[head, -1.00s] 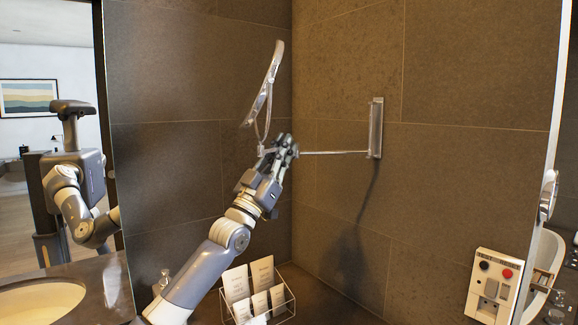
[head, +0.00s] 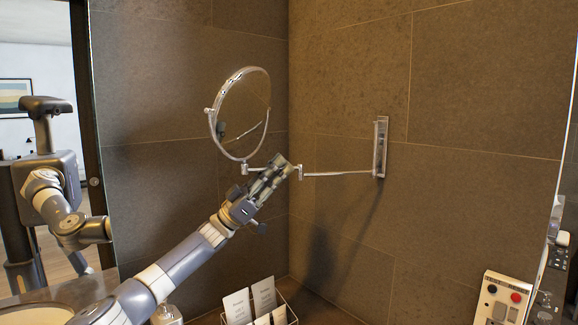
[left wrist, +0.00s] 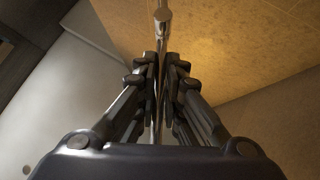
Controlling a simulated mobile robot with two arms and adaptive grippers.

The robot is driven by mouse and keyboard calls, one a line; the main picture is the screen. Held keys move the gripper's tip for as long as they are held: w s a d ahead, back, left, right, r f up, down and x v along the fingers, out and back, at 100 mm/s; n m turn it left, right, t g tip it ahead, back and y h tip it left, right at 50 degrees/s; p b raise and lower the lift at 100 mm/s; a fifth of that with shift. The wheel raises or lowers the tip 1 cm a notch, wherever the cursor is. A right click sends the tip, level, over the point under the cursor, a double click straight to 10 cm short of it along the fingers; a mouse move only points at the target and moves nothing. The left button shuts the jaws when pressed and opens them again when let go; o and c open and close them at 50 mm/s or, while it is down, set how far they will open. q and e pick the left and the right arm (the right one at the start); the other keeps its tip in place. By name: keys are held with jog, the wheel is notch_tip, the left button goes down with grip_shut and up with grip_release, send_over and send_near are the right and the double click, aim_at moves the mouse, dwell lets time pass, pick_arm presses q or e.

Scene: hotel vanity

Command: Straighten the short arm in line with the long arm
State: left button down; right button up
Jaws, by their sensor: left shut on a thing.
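A round magnifying mirror (head: 242,110) hangs in a thin yoke near the wall corner, its face partly toward the head camera. The long arm (head: 340,174) runs from the wall bracket (head: 380,148) left to an elbow joint (head: 300,172). The short arm (head: 257,170) runs left from that joint to the mirror's yoke; in the head view it looks nearly in line with the long arm. My left gripper (head: 282,164) is shut on the short arm near the joint, hiding part of it. The left wrist view shows a metal rod (left wrist: 160,45) between the fingers. My right gripper is not in view.
A wire rack with cards (head: 262,300) stands on the counter below my left arm. A box with black and red buttons (head: 503,297) is at the lower right. A basin (head: 35,312) is at the lower left. A large wall mirror on the left shows my reflection.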

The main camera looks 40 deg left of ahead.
pick_arm(q)
jog(key=shift+w+a+m+g+h, duration=0.1)
jog(key=shift+m+g+h, duration=0.2)
jog(key=shift+g+h, duration=0.35)
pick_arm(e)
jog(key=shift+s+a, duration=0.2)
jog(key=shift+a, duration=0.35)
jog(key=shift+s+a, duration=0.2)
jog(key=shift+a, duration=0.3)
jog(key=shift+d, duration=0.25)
pick_arm(q)
jog(key=c, duration=1.7)
grip_release()
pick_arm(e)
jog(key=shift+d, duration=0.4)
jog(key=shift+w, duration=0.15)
pick_arm(q)
jog(key=shift+a+f, duration=0.2)
jog(key=shift+f, duration=0.1)
jog(key=v, duration=1.1)
jog(key=shift+s, duration=0.3)
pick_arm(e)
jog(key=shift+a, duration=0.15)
